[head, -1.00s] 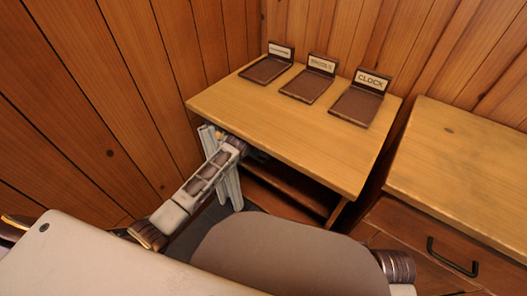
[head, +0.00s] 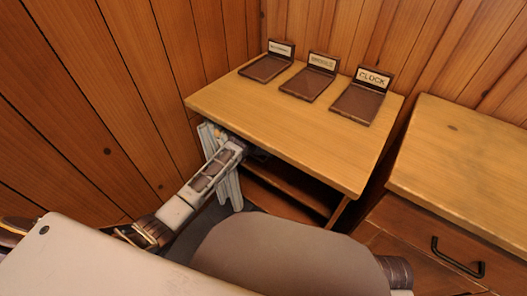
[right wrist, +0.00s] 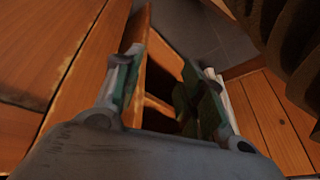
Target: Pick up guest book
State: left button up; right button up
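I cannot make out a guest book in either view. Three dark brown stands with upright label plates are on the wooden table: a left stand (head: 265,68), a middle stand (head: 306,85) and a right stand (head: 357,104). The right label reads CLOCK; the other labels are too small to read. All three stands look empty.
The table (head: 250,115) has an open space with a shelf (head: 290,183) beneath its top. A wooden cabinet (head: 465,160) with a dark handle is at the right. Plank walls close the back and left.

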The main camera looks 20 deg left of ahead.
pick_arm(q)
jog(key=shift+b+x, duration=1.05)
jog(key=shift+x, duration=0.85)
pick_arm(e)
jog(key=shift+t+y, duration=0.4)
jog(key=shift+y, duration=0.1)
jog(key=shift+w+a+f, duration=0.1)
jog(key=shift+a+f, duration=0.15)
jog(key=shift+f, duration=0.55)
jog(key=shift+w+a+f, duration=0.1)
jog(key=shift+a+f, duration=0.1)
jog(key=shift+f, duration=0.65)
jog(key=shift+w+a+f, duration=0.1)
jog(key=shift+a+f, duration=0.15)
jog(key=shift+f, duration=0.55)
pick_arm(q)
jog(key=shift+w, duration=0.1)
jog(key=shift+r, duration=0.1)
jog(key=c, duration=1.2)
pick_arm(e)
jog(key=shift+r, duration=0.1)
